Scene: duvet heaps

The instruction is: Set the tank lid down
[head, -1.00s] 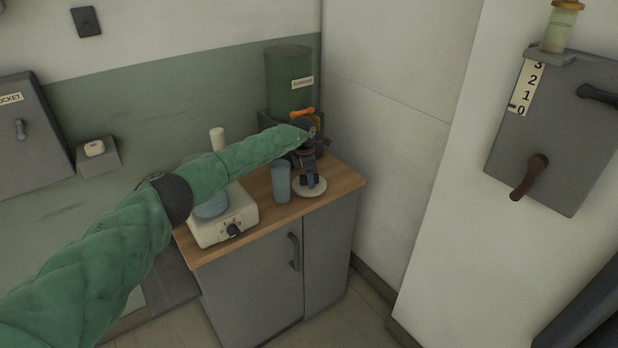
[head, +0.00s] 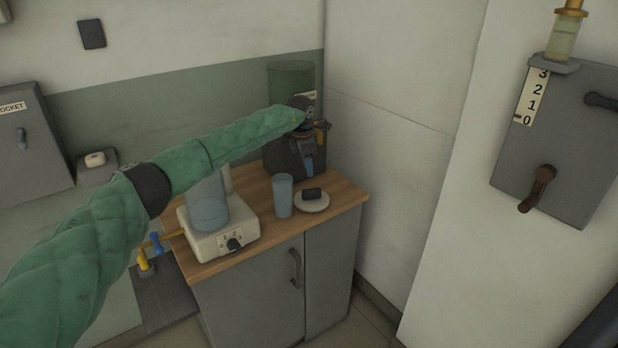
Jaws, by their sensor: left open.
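The tank lid, a pale round disc with a dark block-shaped knob (head: 312,204), lies flat on the wooden counter (head: 262,232) near its right end. My left gripper (head: 308,168) points down above and behind the lid, open and apart from it. The green tank (head: 290,75) stands at the back corner, partly hidden by my left arm. My right gripper is out of view.
A blue cup (head: 283,197) stands just left of the lid. A blender (head: 222,234) with a clear bluish jug is further left. A wall box with a lever (head: 552,140) is at the right.

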